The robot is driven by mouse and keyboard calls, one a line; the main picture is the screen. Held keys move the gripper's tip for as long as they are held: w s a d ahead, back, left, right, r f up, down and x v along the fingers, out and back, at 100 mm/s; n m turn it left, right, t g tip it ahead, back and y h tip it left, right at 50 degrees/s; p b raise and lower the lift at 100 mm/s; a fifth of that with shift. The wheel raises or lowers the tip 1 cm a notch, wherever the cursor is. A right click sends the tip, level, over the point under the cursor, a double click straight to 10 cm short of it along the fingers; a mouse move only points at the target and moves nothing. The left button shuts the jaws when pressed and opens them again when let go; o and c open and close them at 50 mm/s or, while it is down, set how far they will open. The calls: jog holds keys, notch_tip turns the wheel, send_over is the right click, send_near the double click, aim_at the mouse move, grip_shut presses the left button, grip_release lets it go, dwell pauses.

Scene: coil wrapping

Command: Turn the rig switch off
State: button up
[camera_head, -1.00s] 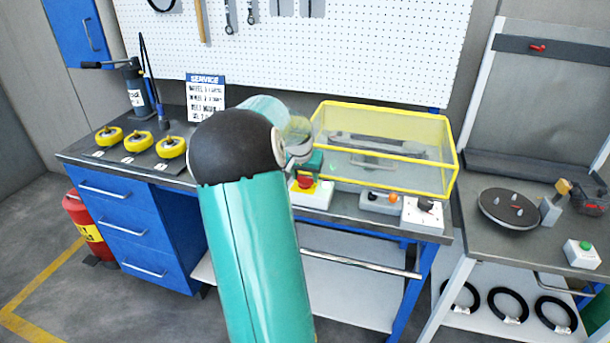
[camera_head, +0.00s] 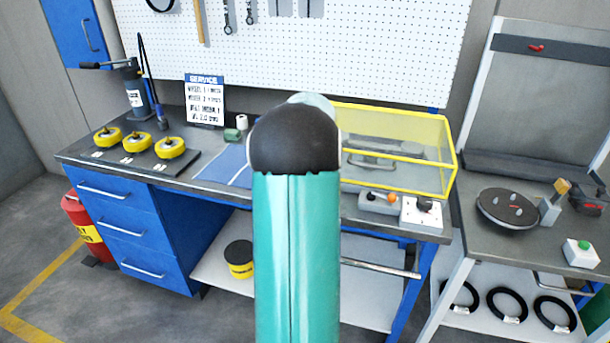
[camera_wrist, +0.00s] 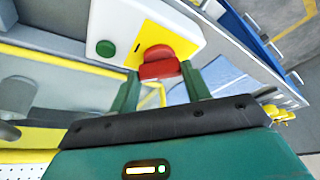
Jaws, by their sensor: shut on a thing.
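A white switch box (camera_wrist: 112,25) with a yellow plate, a green button (camera_wrist: 106,48) and a red knob (camera_wrist: 158,62) shows at the top of the wrist view. My gripper (camera_wrist: 160,74) has its two green fingers on either side of the red knob and is shut on it. In the head view my raised arm hides this box and my gripper. Whether the switch is on or off cannot be told.
A yellow-framed clear guard (camera_head: 400,150) stands on the bench right of my arm. Yellow wheels (camera_head: 138,141) lie at left.

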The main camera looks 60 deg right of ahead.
jog(key=n, duration=0.2)
jog(key=n+y, duration=0.1)
jog(key=n, duration=0.1)
jog(key=shift+d+n+t+y, duration=0.2)
jog(key=shift+n+t+y, duration=0.1)
jog(key=shift+t, duration=0.1)
jog(key=shift+c, duration=0.2)
jog(key=n+y, duration=0.1)
jog(key=n, duration=0.3)
jog(key=shift+n+y, duration=0.4)
jog(key=shift+o, duration=0.2)
jog(key=shift+c, duration=0.2)
jog(key=o, duration=1)
jog(key=shift+d, duration=0.1)
jog(key=v, duration=1.3)
jog(key=shift+s+r, duration=0.15)
jog(key=shift+r, duration=0.2)
